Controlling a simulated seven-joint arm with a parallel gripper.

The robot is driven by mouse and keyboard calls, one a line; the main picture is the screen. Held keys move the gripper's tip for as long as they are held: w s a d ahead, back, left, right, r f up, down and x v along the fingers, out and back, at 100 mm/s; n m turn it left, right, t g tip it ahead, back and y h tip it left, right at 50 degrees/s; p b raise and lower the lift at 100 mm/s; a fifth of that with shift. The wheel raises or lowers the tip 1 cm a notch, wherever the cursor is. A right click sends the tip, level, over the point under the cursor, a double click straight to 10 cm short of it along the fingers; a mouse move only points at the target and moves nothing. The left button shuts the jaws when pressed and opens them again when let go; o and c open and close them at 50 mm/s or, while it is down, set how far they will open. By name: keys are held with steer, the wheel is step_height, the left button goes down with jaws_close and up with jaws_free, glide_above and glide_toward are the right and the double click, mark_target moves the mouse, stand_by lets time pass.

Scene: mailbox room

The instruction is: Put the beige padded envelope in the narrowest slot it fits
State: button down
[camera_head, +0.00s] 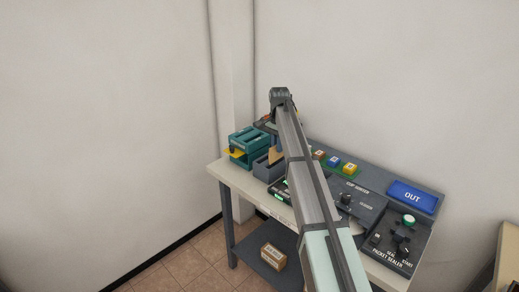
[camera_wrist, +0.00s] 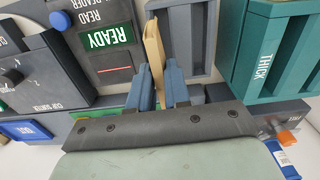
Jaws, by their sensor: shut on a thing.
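The beige padded envelope (camera_wrist: 153,42) stands on edge between the two blue fingers of my gripper (camera_wrist: 159,78) in the wrist view. My gripper is shut on it. The envelope also shows in the head view (camera_head: 275,155), just left of my arm, by a grey-blue slotted box (camera_head: 262,172). In the wrist view the envelope overlaps the left side of that grey-blue box (camera_wrist: 190,42); I cannot tell whether its far end is inside. A teal slotted box marked THICK (camera_wrist: 262,62) is to the right. It also shows at the table's left end in the head view (camera_head: 246,139).
A reader panel with a green READY display (camera_wrist: 107,37) is left of the envelope. A blue OUT tray (camera_head: 412,197) and the packet sealer (camera_head: 393,247) stand at the table's right. A cardboard box (camera_head: 272,257) sits on the lower shelf. My arm hides the table's middle.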

steer(key=s+d+f+n, duration=0.1)
steer(key=s+d+n, duration=0.25)
steer(key=s, duration=0.75)
steer(key=s+d+f+n, duration=0.1)
steer(key=s+d+n, duration=0.25)
steer(key=s, duration=0.75)
steer(key=w+a+r+m, duration=0.1)
steer(key=w+a+r, duration=0.1)
steer(key=w, duration=0.4)
steer(key=w+a+r+m, duration=0.1)
steer(key=w+a+r, duration=0.1)
steer(key=w+a, duration=0.2)
steer(key=w+a+r+m, duration=0.1)
steer(key=w+a+r, duration=0.1)
steer(key=w, duration=0.8)
steer(key=shift+w+a, duration=0.15)
steer(key=shift+a, duration=0.45)
steer(key=w+a+r+m, duration=0.25)
steer(key=w+a, duration=0.35)
steer(key=w, duration=0.3)
steer(key=w+a+r+m, duration=0.25)
steer(key=w+a, duration=0.25)
steer(key=w, duration=0.4)
steer(key=shift+n, duration=0.4)
steer(key=shift+a+f, duration=0.2)
steer(key=shift+f, duration=1.9)
steer(key=shift+f, duration=1.05)
steer(key=shift+r, duration=0.15)
steer(key=shift+r, duration=1.35)
steer(key=shift+f, duration=0.2)
